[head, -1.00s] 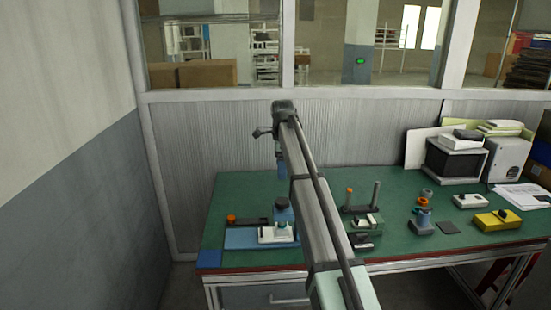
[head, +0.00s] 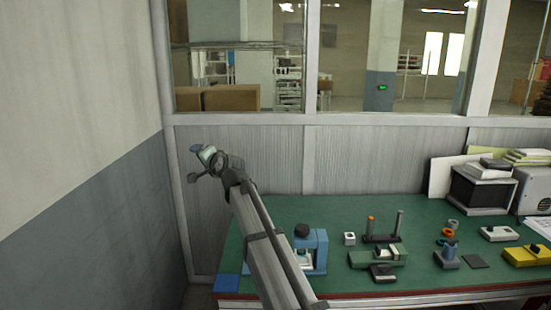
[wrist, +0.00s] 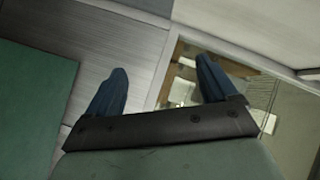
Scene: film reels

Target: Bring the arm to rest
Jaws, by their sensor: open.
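My gripper (head: 198,160) is raised in the air at the left in the head view, above and beyond the left end of the green table (head: 330,212), in front of the ribbed wall panel. In the wrist view my gripper (wrist: 165,85) shows two blue fingers set wide apart with nothing between them. The wall panel and a window lie beyond the fingers, and a strip of the green table shows at the left edge. My arm stretches up from the bottom of the head view and hides part of the table's left side.
On the table stand a blue device (head: 313,246), a small white block (head: 349,239), a green fixture with posts (head: 378,256), a blue-grey stand with rings (head: 448,256) and a yellow box (head: 526,256). A side wall (head: 80,180) rises at the left. The air around my gripper is clear.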

